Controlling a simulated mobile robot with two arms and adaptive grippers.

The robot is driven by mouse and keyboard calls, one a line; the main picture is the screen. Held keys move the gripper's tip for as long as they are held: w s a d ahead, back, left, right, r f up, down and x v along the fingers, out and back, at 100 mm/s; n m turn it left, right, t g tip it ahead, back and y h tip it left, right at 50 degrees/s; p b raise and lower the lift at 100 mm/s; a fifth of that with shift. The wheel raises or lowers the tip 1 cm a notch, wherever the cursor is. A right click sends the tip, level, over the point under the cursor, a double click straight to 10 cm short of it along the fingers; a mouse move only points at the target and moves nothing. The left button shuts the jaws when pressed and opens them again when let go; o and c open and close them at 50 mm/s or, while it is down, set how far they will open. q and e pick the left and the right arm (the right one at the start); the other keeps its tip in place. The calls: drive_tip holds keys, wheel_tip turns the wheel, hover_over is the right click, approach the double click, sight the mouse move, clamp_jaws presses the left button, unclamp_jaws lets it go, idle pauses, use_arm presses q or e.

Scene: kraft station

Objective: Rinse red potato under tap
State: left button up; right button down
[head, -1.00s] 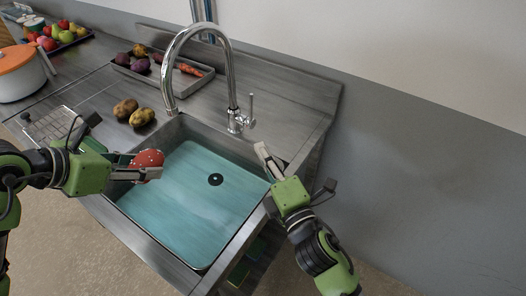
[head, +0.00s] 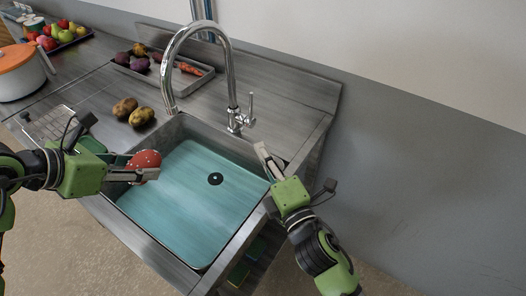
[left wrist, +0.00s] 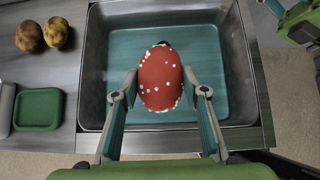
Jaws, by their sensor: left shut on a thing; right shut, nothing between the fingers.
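The red potato (head: 146,160), red with white specks, is held in my left gripper (head: 138,170) over the left edge of the sink (head: 190,262). In the left wrist view the red potato (left wrist: 158,78) sits between the two fingers (left wrist: 160,95), above the basin. The tap (head: 232,85) arches over the back left of the sink, with its lever (head: 251,108) beside its base. Its spout end is at the sink's back left corner, behind the potato. My right gripper (head: 262,153) is shut and empty near the sink's back right corner.
Two brownish-yellow potatoes (head: 125,107) lie on the counter left of the sink. A tray (head: 205,78) of vegetables is behind. An orange-lidded pot (head: 18,75) and a fruit tray (head: 70,42) stand further left.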

idle(0.4)
use_arm(q)
drive_tip(key=v, duration=0.6)
drive_tip(key=shift+s+a, duration=0.25)
drive_tip(key=shift+a, duration=0.15)
drive_tip(key=shift+f, duration=0.1)
idle(0.9)
